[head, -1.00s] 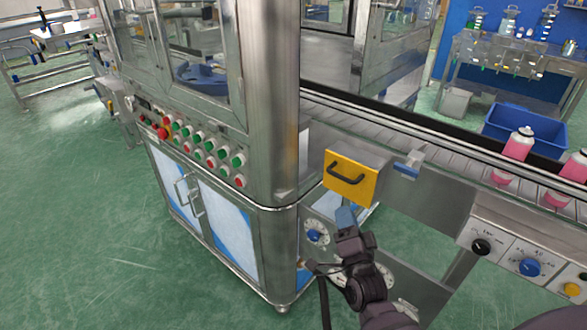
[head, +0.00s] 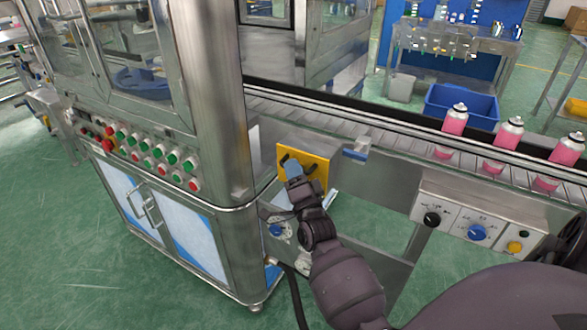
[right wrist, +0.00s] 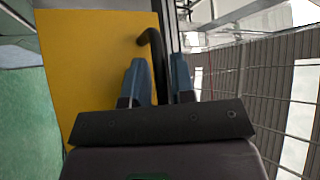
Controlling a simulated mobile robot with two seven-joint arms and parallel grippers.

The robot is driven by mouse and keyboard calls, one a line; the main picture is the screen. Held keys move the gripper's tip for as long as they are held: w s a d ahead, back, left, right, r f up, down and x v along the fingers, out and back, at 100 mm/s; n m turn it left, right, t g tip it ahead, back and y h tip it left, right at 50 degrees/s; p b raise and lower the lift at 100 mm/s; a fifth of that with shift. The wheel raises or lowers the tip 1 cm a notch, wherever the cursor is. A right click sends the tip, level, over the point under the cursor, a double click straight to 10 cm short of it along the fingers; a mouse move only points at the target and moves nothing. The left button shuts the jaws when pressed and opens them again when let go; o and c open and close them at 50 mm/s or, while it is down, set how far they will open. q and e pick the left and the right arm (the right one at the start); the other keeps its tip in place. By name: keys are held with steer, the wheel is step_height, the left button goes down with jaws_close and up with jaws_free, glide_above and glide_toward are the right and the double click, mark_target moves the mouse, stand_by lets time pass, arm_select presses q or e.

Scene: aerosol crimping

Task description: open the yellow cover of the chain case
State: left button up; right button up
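The yellow cover (head: 318,172) of the chain case is upright at the front of the conveyor, beside the machine's rounded corner post. In the right wrist view the yellow cover (right wrist: 95,65) fills the left half. Its black handle (right wrist: 157,62) stands between the two blue fingertips of my right gripper (right wrist: 157,75), with narrow gaps on both sides. In the head view my right gripper (head: 292,170) is in front of the cover and hides part of the handle. The fingers look open around the handle. My left gripper is not in view.
The conveyor (head: 385,142) runs behind the cover and carries several pink cans (head: 455,120). A small blue-and-grey fitting (head: 356,150) is just right of the cover. A control box (head: 470,225) sits further right. The buttoned cabinet (head: 165,155) stands left.

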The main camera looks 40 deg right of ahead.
steer(key=shift+w+d+r, duration=0.1)
steer(key=shift+w, duration=0.2)
jaws_close()
